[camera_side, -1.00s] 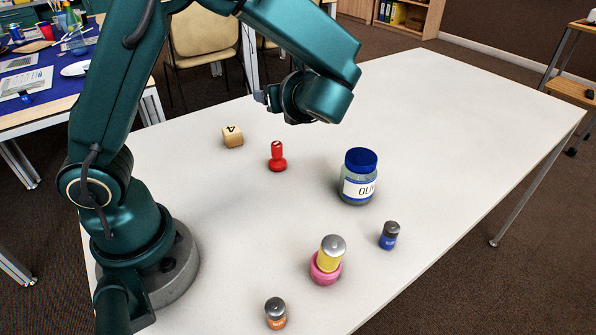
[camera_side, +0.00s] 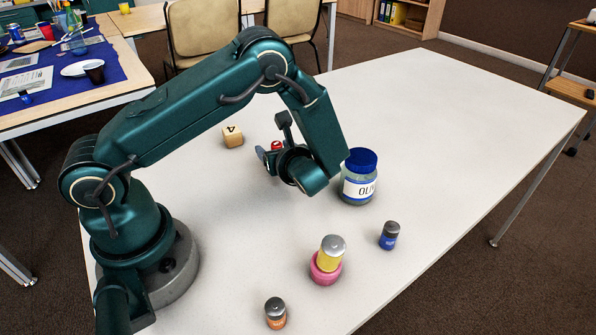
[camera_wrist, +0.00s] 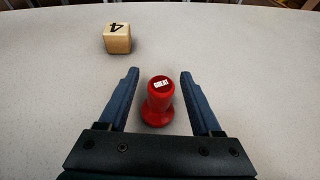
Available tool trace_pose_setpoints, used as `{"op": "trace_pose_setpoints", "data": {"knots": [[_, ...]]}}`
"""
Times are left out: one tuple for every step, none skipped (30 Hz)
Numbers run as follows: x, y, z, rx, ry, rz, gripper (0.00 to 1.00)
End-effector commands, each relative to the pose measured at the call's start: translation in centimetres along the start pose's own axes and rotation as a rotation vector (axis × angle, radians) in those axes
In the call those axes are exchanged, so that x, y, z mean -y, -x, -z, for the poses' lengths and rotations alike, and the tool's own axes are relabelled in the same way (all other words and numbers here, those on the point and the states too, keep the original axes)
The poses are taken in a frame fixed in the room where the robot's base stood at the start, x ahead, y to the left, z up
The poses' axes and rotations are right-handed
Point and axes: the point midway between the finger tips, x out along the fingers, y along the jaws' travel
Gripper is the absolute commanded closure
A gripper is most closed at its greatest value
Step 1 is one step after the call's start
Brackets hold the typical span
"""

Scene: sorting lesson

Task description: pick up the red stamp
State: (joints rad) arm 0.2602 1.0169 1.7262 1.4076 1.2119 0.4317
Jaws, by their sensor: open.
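The red stamp (camera_wrist: 157,103) stands upright on the table in the wrist view, with a small white label on its top. My gripper (camera_wrist: 158,74) is open, with one blue finger on each side of the stamp and a gap on both sides. In the side view only the top of the red stamp (camera_side: 277,145) shows; my gripper (camera_side: 270,155) hides the rest of it.
A wooden number block (camera_side: 232,136) lies just beyond and left of the stamp. A blue-lidded jar (camera_side: 359,188) stands close to the right of my wrist.

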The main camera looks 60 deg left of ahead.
Motion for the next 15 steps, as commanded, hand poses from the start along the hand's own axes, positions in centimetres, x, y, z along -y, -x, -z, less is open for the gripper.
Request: {"op": "trace_pose_setpoints", "data": {"knots": [[-0.07,-0.48,0.0,0.0,0.0,-0.003,0.34],[-0.07,-0.69,-0.01,0.0,0.0,-0.003,0.34],[-0.07,-0.9,-0.01,0.0,0.0,-0.002,0.34],[-0.06,-0.99,0.0,0.0,-0.001,-0.001,0.34],[-0.05,-1.06,0.01,-0.001,-0.001,-0.001,0.34],[-0.04,-1.1,0.01,-0.001,-0.001,0.0,0.34],[-0.04,-1.11,0.01,-0.001,-0.001,0.0,0.34],[-0.03,-1.1,0.01,-0.001,-0.001,0.0,0.34],[-0.02,-1.09,0.01,-0.001,-0.001,0.0,0.34],[-0.02,-1.09,0.01,-0.001,-0.001,0.0,0.34],[-0.02,-1.08,0.0,-0.001,-0.001,0.0,0.34],[-0.02,-1.08,0.0,-0.001,-0.001,0.0,0.38],[-0.02,-1.08,0.0,-0.001,-0.001,0.0,0.5],[-0.02,-1.07,-0.01,-0.001,-0.001,0.0,0.61],[-0.02,-1.07,-0.01,-0.001,-0.001,0.0,0.76]]}}
